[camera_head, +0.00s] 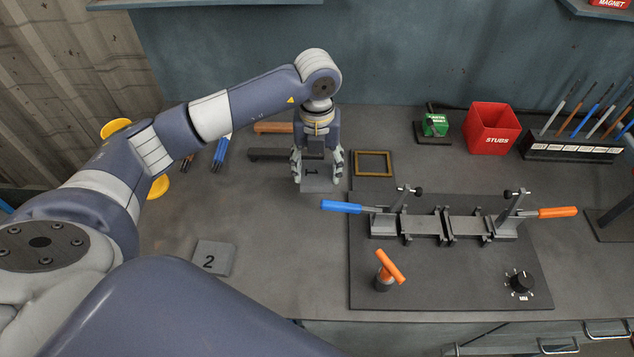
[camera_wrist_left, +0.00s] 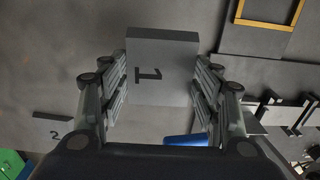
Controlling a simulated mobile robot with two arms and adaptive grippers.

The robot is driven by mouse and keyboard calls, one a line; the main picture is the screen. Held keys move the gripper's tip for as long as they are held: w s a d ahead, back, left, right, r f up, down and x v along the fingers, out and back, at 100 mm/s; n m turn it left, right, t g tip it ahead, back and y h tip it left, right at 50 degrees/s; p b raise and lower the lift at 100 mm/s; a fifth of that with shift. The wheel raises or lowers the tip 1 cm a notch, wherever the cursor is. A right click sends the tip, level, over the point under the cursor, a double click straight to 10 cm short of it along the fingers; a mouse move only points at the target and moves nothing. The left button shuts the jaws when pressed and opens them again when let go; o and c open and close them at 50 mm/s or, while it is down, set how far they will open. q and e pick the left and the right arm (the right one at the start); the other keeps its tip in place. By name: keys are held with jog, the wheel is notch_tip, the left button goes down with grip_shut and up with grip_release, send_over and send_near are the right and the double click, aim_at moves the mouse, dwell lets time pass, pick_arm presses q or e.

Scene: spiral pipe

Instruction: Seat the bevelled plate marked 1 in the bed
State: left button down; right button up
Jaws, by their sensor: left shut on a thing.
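My left gripper (camera_head: 318,166) is shut on the grey plate marked 1 (camera_head: 317,186), above the worktop near the back. In the left wrist view the plate (camera_wrist_left: 160,85) sits between the two fingers, its 1 facing the camera. The bed (camera_head: 425,224) is a dark metal fixture with slotted supports on a dark base board, to the right of the gripper. A blue-handled clamp (camera_head: 342,207) is at its left end and an orange-handled clamp (camera_head: 556,212) at its right end. My right gripper is not in view.
A grey plate marked 2 (camera_head: 213,258) lies at front left. A brass-edged frame (camera_head: 373,163) lies just right of the gripper. An orange T-handle (camera_head: 388,268) and a black knob (camera_head: 520,281) stand on the board. A red STUBS bin (camera_head: 493,128) is behind.

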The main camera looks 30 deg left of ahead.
aim_at(317, 172)
pick_arm(q)
jog(key=shift+r, duration=1.6)
notch_tip(317, 172, up, 7)
jog(key=p, duration=0.2)
jog(key=s+d+f+n+b, duration=0.1)
jog(key=s+n, duration=0.5)
jog(key=n, duration=0.9)
jog(key=s+d+f+n+b, duration=0.1)
jog(key=s+d+f+n, duration=0.2)
jog(key=n, duration=1.2)
jog(key=s+d, duration=0.1)
jog(key=s, duration=0.2)
jog(key=shift+s+d+n, duration=0.15)
jog(key=shift+s+n, duration=0.05)
jog(key=shift+n, duration=0.2)
